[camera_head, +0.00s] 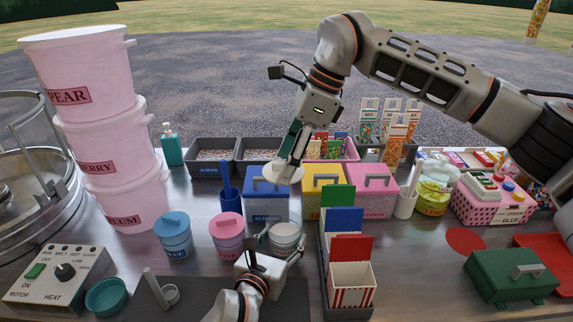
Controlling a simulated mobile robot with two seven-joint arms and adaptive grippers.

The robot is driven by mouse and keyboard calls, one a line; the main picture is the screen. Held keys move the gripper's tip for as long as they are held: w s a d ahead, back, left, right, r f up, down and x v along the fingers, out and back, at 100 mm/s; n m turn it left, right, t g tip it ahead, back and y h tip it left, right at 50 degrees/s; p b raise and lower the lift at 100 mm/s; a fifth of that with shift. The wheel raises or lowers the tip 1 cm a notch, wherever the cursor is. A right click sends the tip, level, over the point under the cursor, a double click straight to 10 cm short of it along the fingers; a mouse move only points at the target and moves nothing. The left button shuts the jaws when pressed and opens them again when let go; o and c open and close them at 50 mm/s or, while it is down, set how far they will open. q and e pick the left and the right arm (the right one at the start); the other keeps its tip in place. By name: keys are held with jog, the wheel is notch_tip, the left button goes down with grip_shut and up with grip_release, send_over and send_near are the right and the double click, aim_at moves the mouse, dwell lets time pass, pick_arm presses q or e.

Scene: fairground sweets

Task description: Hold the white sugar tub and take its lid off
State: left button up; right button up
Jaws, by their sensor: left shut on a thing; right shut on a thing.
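The white sugar tub (286,229) stands at the middle of the counter, its top uncovered. My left gripper (280,243) is shut on it from the near side. My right gripper (291,160) reaches down from above and is shut on a round white lid (282,174). The lid is apart from the tub, up and behind it in the picture, in front of the blue box. The fingers partly hide both the lid and the tub.
A blue lidded tub (174,238) and a pink lidded tub (228,234) stand left of the white tub. A rack of striped cartons (351,285) is close on its right. Behind are blue (266,208), yellow and pink boxes. A dark mat (205,300) lies in front.

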pick_arm(q)
jog(key=shift+f+b, duration=0.4)
pick_arm(e)
jog(key=shift+f, duration=0.5)
